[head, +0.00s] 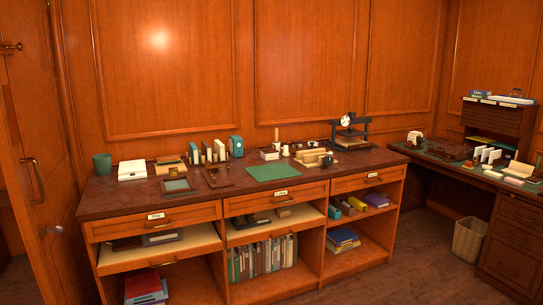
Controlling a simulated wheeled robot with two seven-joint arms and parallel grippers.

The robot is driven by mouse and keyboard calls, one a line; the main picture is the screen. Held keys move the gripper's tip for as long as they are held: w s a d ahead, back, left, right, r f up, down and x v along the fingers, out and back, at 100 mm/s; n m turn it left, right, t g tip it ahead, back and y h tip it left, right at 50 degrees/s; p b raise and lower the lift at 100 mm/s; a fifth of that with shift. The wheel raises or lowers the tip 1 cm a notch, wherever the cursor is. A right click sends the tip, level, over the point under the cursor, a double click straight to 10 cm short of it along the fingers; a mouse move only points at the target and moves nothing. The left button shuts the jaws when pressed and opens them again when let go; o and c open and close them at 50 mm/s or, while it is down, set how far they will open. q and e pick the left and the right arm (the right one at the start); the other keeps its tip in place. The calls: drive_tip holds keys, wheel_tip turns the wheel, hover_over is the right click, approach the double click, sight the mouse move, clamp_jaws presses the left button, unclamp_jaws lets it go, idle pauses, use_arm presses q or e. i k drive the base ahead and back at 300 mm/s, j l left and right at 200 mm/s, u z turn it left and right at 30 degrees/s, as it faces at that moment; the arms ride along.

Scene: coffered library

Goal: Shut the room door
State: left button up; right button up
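A tall orange-brown wooden door leaf (32,110) stands at the far left, cut off by the picture's edge. It carries a curved brass pull handle (35,180). A brass fitting (10,46) sits higher up at the picture's left edge. A dark gap with some floor shows at the bottom left, beside the leaf. I cannot tell from this view how far the door stands open. Neither of my grippers is in view.
A long cabinet (166,220) with drawers and open shelves runs along the panelled wall, right of the door. A wicker basket (468,240) stands near the right desk. Carpet in front is clear.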

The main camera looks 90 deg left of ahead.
sight(36, 162)
drive_tip(key=i+j+u, duration=0.1)
drive_tip(key=u, duration=0.45)
drive_tip(key=i+j+u, duration=0.1)
drive_tip(key=u, duration=0.45)
drive_tip(key=i+u, duration=0.1)
drive_tip(key=u, duration=0.5)
drive_tip(key=i+u, duration=0.1)
drive_tip(key=u, duration=0.45)
drive_tip(key=i+l+u, duration=0.1)
drive_tip(key=u, duration=0.45)
drive_tip(key=i+l+u, duration=0.1)
drive_tip(key=u, duration=0.45)
drive_tip(key=l+u, duration=0.15)
drive_tip(key=u, duration=0.4)
drive_tip(key=l+u, duration=0.15)
drive_tip(key=u, duration=0.45)
drive_tip(key=i+l, duration=0.05)
